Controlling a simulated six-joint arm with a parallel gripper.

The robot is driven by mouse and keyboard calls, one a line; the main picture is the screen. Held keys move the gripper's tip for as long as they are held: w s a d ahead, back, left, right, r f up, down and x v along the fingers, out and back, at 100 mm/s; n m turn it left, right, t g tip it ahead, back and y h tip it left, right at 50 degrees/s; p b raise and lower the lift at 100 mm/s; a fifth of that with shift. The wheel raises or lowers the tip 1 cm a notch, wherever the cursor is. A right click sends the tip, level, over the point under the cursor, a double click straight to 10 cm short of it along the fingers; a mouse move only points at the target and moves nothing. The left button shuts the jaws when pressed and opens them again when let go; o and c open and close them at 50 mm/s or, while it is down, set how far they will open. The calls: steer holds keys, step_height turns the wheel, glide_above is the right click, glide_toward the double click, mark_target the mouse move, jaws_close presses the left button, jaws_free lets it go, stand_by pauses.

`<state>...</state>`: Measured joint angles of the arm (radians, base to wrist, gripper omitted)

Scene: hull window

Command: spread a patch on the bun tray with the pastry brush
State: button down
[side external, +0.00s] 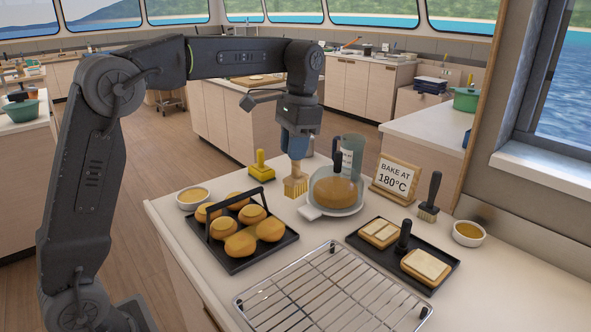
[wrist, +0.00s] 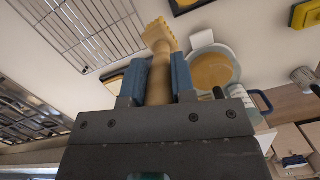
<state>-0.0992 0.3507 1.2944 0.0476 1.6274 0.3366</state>
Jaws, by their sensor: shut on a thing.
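My gripper (side external: 295,152) is shut on the pastry brush (side external: 295,187), whose pale bristle head points down above the counter. In the wrist view my gripper (wrist: 159,78) has its blue fingers on both sides of the brush's handle, and the brush head (wrist: 159,35) extends past them. The bun tray (side external: 264,259) is black with a raised handle and holds several round golden buns. It is left of and nearer than the brush, which is apart from it. A small white bowl (side external: 181,204) of amber liquid stands behind the tray's left side.
A wire rack (side external: 330,290) lies in front. A black tray (side external: 430,288) with pale slabs is at right. A scale with a round brown item (side external: 335,193) and clear jug stands right of the brush, near a sign (side external: 396,178), dark-handled brush (side external: 430,197) and second bowl (side external: 468,240).

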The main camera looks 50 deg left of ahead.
steer(key=shift+s+a+n, duration=0.4)
steer(key=shift+n, duration=0.3)
steer(key=s+a+n+t+h, duration=0.15)
steer(key=s+a+n, duration=0.5)
steer(key=n, duration=0.85)
steer(key=shift+g+h, duration=0.25)
steer(key=f, duration=0.1)
steer(key=d+f, duration=0.1)
steer(key=f, duration=0.1)
steer(key=s+f, duration=0.1)
steer(key=f, duration=0.1)
steer(key=shift+s+d+f, duration=0.1)
steer(key=shift+d+f, duration=0.1)
steer(key=w+f, duration=0.3)
steer(key=f, duration=0.1)
steer(key=shift+w, duration=0.2)
